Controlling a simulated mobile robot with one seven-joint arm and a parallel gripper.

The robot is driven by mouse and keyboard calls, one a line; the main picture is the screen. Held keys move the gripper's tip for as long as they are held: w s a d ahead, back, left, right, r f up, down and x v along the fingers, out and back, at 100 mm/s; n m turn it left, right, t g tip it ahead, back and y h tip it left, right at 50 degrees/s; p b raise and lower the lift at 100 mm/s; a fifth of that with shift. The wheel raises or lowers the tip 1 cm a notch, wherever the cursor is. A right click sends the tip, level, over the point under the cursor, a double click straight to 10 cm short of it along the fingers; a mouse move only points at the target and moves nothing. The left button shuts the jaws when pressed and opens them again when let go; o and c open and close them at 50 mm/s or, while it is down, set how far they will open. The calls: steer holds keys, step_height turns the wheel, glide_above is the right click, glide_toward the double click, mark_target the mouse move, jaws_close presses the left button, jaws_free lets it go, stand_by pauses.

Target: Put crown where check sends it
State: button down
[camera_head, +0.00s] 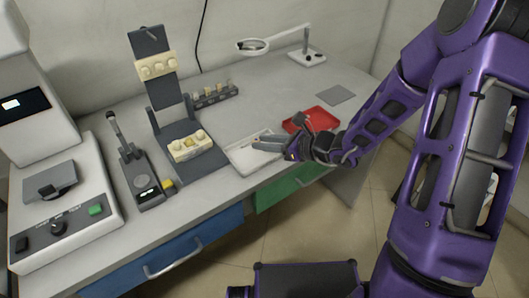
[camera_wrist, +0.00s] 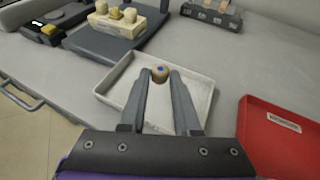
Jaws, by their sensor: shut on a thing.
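In the head view my gripper (camera_head: 256,145) reaches in from the right over the white tray (camera_head: 242,167), and the crown is too small to make out. The red tray (camera_wrist: 272,142) lies right of the white one; it also shows in the head view (camera_head: 328,119).
A hinged stand with tooth models (camera_head: 190,145) is left of the white tray. A rack (camera_head: 215,97) holding several small pieces is behind. A gauge-like device (camera_head: 146,190) and a larger machine (camera_head: 65,220) stand left. A magnifier (camera_head: 253,46) and grey mat (camera_head: 336,95) are farther back.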

mark_target(265, 157)
steer(key=shift+f+b, duration=0.3)
steer(key=shift+f, duration=1.25)
steer(key=shift+f, duration=0.1)
steer(key=shift+f, duration=0.15)
steer(key=c, duration=0.6)
jaws_free()
steer(key=shift+r, duration=0.3)
steer(key=p+v, duration=0.2)
steer(key=v, duration=1)
steer(key=shift+w+f, duration=0.1)
